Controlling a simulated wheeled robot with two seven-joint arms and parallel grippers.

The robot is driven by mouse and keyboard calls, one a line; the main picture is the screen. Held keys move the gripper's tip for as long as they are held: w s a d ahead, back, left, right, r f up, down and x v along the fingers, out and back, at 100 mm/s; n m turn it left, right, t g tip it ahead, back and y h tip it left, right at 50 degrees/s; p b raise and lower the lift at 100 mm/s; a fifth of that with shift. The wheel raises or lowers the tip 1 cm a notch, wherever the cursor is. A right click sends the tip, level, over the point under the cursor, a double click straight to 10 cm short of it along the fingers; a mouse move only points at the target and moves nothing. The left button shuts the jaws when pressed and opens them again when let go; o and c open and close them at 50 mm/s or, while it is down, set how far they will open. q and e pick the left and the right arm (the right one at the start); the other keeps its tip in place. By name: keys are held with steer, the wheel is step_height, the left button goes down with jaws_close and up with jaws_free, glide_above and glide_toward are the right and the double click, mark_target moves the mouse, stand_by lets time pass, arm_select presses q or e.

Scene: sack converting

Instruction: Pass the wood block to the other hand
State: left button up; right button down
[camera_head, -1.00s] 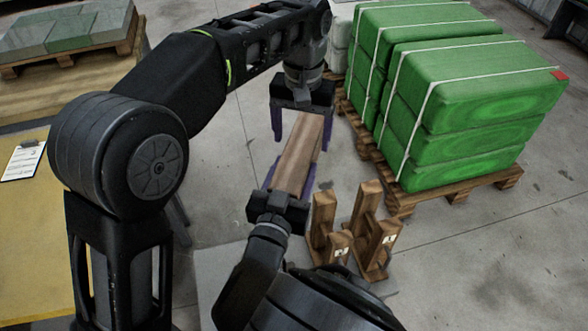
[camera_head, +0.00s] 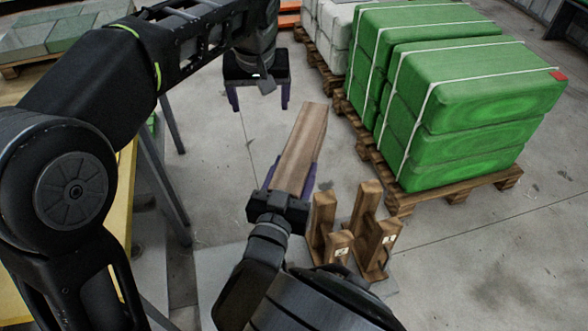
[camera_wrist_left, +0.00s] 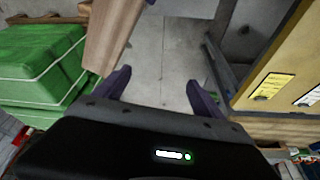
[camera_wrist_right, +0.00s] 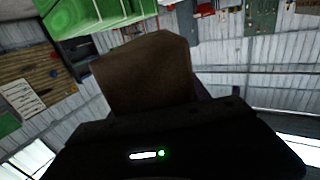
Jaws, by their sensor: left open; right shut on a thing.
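The wood block (camera_head: 306,142) is a long brown bar that points up and away from my right gripper (camera_head: 292,184). My right gripper is shut on its lower end, with purple fingers along both sides. The block fills the middle of the right wrist view (camera_wrist_right: 146,76). My left gripper (camera_head: 259,103) is open and empty, up and to the left of the block's free end, clear of it. In the left wrist view the open fingers (camera_wrist_left: 160,88) have bare floor between them, and the block (camera_wrist_left: 115,35) is outside them, to the left.
Wooden stands (camera_head: 365,235) with small white labels are right of my right gripper. Green strapped sacks (camera_head: 465,90) are stacked on a pallet (camera_head: 455,190) at the right, with white sacks (camera_head: 330,30) behind. A yellow table (camera_head: 124,200) is at the left.

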steer(key=shift+w, duration=0.1)
arm_select(q)
step_height(320, 180, down, 28)
steer(key=a+m, duration=0.3)
steer(key=m, duration=0.1)
steer(key=s+d+f+g+h, duration=0.2)
steer(key=s+d+f+h, duration=0.1)
steer(key=s+f, duration=0.95)
steer(key=s+d+f+n+h, duration=0.1)
steer(key=s+d+f+n, duration=0.1)
steer(key=s, duration=0.6)
steer(key=s+d+f+n+g+h, duration=0.1)
steer(key=s+d+f+n, duration=0.1)
steer(key=s, duration=0.6)
steer(key=shift+d+f, duration=0.15)
steer(key=shift+f, duration=0.45)
steer(key=shift+w, duration=0.1)
arm_select(e)
steer(key=shift+d, duration=0.1)
